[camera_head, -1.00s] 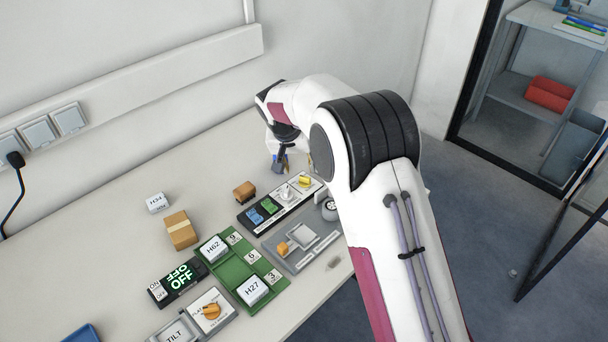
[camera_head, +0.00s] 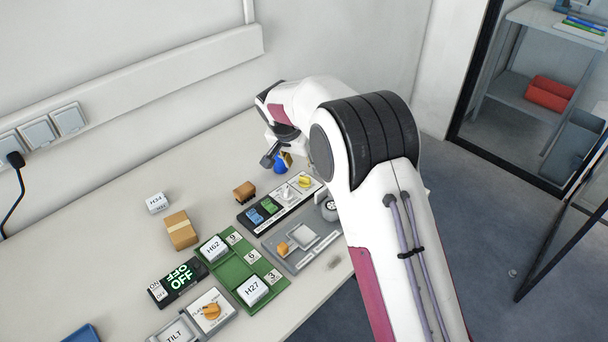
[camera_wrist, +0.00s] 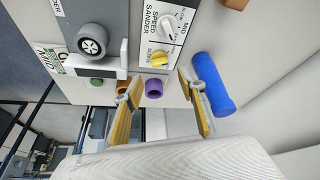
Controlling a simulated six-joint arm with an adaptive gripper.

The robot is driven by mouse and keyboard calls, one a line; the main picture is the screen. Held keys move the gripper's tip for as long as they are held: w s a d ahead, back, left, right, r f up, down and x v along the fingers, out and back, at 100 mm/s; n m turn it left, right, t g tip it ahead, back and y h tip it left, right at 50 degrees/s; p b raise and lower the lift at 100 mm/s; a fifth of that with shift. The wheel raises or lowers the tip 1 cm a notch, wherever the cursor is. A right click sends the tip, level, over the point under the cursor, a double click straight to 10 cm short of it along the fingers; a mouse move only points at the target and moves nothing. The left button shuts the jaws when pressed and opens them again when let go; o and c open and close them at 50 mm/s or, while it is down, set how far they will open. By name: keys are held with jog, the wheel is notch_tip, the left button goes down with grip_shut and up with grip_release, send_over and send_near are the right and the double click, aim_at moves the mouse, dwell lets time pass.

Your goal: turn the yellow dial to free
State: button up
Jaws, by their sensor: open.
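The yellow dial (camera_head: 305,181) sits at the far right end of a black and white control panel (camera_head: 254,221) on the table. In the wrist view the yellow dial (camera_wrist: 159,59) is at the panel's end, beside a white dial (camera_wrist: 170,24) marked for speed. The yellow dial's pointer setting is too small to read. My gripper (camera_wrist: 165,108) is open, its two yellowish fingers apart and empty, with the yellow dial beyond the gap between them. In the head view my gripper (camera_head: 278,158) is above the table behind the panel, partly hidden by my arm.
A blue cylinder (camera_wrist: 213,84) lies close beside one finger. A purple ring (camera_wrist: 154,88) and a brown one (camera_wrist: 123,87) stand near the fingers. A grey device with a wheel (camera_wrist: 91,42) adjoins the panel. A brown block (camera_head: 244,190) is left of the panel.

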aim_at(305, 177)
jog(key=shift+x, duration=3.8)
jog(key=shift+c, duration=0.3)
jog(key=c, duration=1)
